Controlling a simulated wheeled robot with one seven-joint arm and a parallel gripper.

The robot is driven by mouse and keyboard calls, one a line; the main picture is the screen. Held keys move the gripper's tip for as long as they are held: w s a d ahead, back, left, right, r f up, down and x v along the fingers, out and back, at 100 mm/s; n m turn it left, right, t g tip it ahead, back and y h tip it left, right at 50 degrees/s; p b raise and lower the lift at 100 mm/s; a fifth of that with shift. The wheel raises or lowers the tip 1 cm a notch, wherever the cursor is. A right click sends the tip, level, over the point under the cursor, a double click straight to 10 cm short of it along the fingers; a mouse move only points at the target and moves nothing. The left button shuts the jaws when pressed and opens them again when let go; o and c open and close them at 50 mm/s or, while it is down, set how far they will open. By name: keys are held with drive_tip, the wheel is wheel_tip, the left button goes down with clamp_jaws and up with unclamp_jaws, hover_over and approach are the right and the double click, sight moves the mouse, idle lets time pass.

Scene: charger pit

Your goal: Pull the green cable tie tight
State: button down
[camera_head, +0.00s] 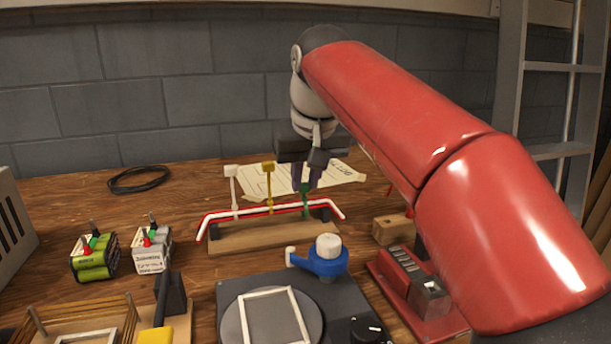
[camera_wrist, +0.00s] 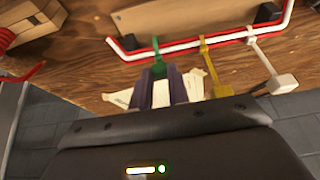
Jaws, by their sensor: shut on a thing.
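The green cable tie (camera_head: 305,206) loops around the red and white cables (camera_head: 270,207) at the right part of the wooden holder board (camera_head: 262,238). It also shows in the wrist view (camera_wrist: 158,46), where its strap runs towards my fingers. My gripper (camera_head: 307,181) is above the cables, with its fingers (camera_wrist: 164,82) shut on the green tie's upper end. My fingers hide that held end. A yellow tie (camera_head: 269,182) and a white tie (camera_head: 233,187) stand upright on the same cables to the left.
A paper sheet (camera_head: 337,179) lies behind the holder. A blue and white device (camera_head: 322,258) stands in front, by a dark turntable unit (camera_head: 245,300). A red box (camera_head: 418,290) is at right. Green (camera_head: 94,258) and white (camera_head: 151,250) battery blocks and a black cable coil (camera_head: 138,180) are at left.

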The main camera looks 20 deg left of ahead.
drive_tip(key=shift+r, duration=0.1)
wheel_tip(320, 180, up, 4)
drive_tip(key=p, duration=0.5)
drive_tip(key=shift+r, duration=0.2)
drive_tip(key=c, duration=1.3)
unclamp_jaws()
drive_tip(key=shift+r, duration=0.1)
drive_tip(key=p+v, duration=0.2)
drive_tip(key=v, duration=0.5)
drive_tip(key=shift+s+d+r, duration=0.1)
drive_tip(key=shift+s+r, duration=0.05)
drive_tip(key=shift+r, duration=0.1)
